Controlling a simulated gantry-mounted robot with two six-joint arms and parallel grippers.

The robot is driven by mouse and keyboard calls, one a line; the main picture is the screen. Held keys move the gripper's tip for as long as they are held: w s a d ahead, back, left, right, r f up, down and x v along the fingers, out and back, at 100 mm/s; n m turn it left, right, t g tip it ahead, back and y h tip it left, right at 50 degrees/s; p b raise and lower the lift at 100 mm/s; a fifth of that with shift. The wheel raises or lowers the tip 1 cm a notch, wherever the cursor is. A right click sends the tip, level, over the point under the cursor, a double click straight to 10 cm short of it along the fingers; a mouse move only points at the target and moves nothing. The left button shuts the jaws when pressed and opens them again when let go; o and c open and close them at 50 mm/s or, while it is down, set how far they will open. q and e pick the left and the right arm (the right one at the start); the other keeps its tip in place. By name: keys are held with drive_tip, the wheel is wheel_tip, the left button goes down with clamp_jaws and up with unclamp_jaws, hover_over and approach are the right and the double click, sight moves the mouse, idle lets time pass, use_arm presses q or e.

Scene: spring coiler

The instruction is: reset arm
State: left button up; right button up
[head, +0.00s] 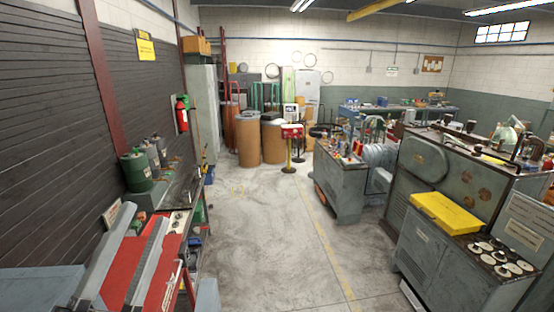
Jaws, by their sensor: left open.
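My left gripper (147,217) is at the lower left of the head view. Its two long grey fingers are spread apart and point away from me, with nothing visible held between them. Behind and below them is a red surface with white lettering (172,285), beside the workbench along the left wall. I cannot tell whether the fingers touch it. My right gripper and arm are not in view.
Green and grey canisters (136,170) stand on the left bench. A grey machine with a yellow box (445,213) is at the right. Another grey machine (340,185) and brown drums (248,142) stand farther back. The middle floor (260,230) is clear.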

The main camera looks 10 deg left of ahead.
use_arm(q)
drive_tip(key=s+d+r+n+t+h, duration=0.2)
drive_tip(key=r+n, duration=0.1)
drive_tip(key=r, duration=0.4)
drive_tip(key=s+d+r+n+t+h, duration=0.1)
drive_tip(key=s+d+r+n, duration=0.15)
drive_tip(key=r, duration=0.45)
wheel_tip(320, 180, down, 8)
drive_tip(key=w+n+h+b, duration=0.1)
drive_tip(key=n+b, duration=0.4)
drive_tip(key=b, duration=0.1)
drive_tip(key=shift+d+b, duration=0.15)
drive_tip(key=shift+b, duration=0.25)
drive_tip(key=shift+w+n, duration=0.1)
drive_tip(key=shift+n, duration=0.15)
